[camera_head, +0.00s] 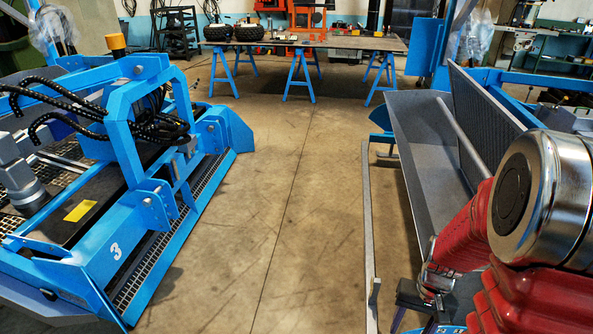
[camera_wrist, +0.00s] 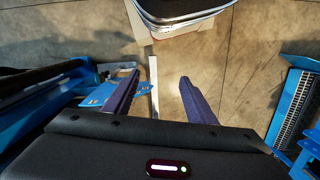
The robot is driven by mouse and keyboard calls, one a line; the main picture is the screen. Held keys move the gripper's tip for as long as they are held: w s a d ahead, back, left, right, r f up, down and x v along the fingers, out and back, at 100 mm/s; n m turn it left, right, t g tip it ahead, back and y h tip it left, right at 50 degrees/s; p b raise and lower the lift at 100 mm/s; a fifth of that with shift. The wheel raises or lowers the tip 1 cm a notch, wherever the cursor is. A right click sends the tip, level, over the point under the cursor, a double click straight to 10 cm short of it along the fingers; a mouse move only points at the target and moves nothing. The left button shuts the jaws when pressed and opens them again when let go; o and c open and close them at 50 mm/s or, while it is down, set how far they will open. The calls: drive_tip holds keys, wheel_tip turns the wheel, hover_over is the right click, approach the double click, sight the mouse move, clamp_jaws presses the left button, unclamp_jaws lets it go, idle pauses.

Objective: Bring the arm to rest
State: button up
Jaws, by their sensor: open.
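My gripper (camera_wrist: 158,78) shows in the wrist view with its two dark purple fingers spread wide apart. Nothing is between the fingers except the view of the concrete floor and a pale strip beyond. In the head view my red arm with its silver joint fills the lower right. The gripper itself cannot be made out clearly there.
A blue sieve frame marked 3 (camera_head: 115,250) stands at the left. A long grey trough (camera_head: 415,125) lies at the right, close to my arm. A worktable with blue trestles (camera_head: 340,42) stands at the back. The floor (camera_head: 280,190) between is clear.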

drive_tip(key=s+a+r+n+t, duration=0.1)
drive_tip(key=a+r+t, duration=0.1)
drive_tip(key=a+r, duration=0.3)
drive_tip(key=s+a+r+n+t, duration=0.2)
drive_tip(key=a+r, duration=0.3)
drive_tip(key=r, duration=0.8)
drive_tip(key=s+a+r+n+t, duration=0.1)
drive_tip(key=s+a+r+t, duration=0.1)
drive_tip(key=a+r, duration=0.3)
wheel_tip(320, 180, up, 4)
drive_tip(key=shift+s+r+n+h, duration=0.2)
drive_tip(key=shift+n+h, duration=0.1)
drive_tip(key=shift+h, duration=0.1)
drive_tip(key=shift+c, duration=0.4)
